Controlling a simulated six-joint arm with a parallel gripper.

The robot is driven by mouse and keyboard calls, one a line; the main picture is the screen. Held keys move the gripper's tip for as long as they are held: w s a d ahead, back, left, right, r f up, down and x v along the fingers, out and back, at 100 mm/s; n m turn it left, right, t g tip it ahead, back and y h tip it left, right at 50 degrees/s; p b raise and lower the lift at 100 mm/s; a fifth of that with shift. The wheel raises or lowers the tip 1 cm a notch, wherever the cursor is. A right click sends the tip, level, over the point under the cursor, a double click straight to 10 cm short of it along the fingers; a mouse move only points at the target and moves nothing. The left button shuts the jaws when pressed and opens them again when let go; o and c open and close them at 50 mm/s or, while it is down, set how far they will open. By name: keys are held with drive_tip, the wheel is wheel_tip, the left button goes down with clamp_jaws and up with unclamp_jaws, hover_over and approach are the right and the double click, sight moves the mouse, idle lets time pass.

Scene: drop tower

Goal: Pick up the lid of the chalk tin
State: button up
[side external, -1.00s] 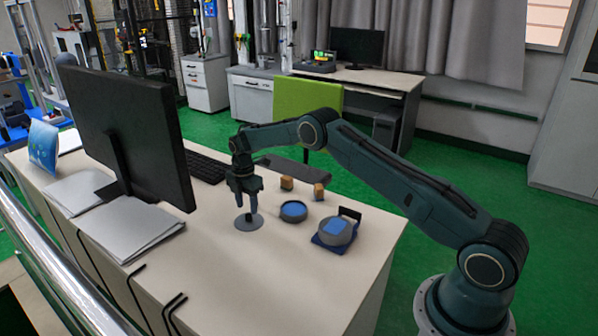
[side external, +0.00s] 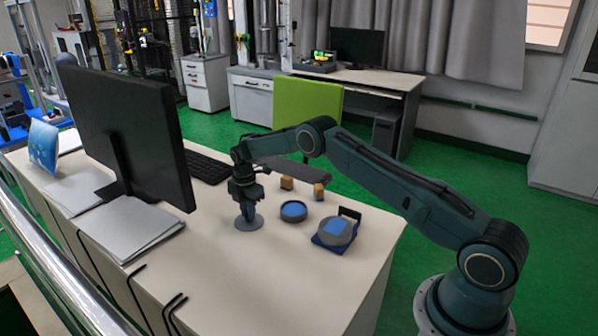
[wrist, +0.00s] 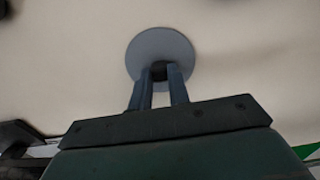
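The lid (side external: 242,226) is a flat grey disc with a small dark knob, lying on the desk. It also shows in the wrist view (wrist: 145,50), with the knob (wrist: 159,70) at its near side. My gripper (side external: 248,217) points down at the lid. In the wrist view, the fingers of my gripper (wrist: 160,78) stand one on each side of the knob. Whether they press on it cannot be made out. A round dark tin with blue inside (side external: 293,211) stands open to the right of the lid.
A grey round piece with a blue top (side external: 336,231) sits on a dark blue base further right. A monitor (side external: 130,135) and papers (side external: 128,228) are on the left.

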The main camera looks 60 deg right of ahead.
clamp_jaws()
wheel_tip(320, 180, up, 20)
idle(0.8)
idle(0.5)
drive_tip(key=s+d+f, duration=1)
drive_tip(key=d, duration=0.1)
drive_tip(key=shift+f, duration=0.25)
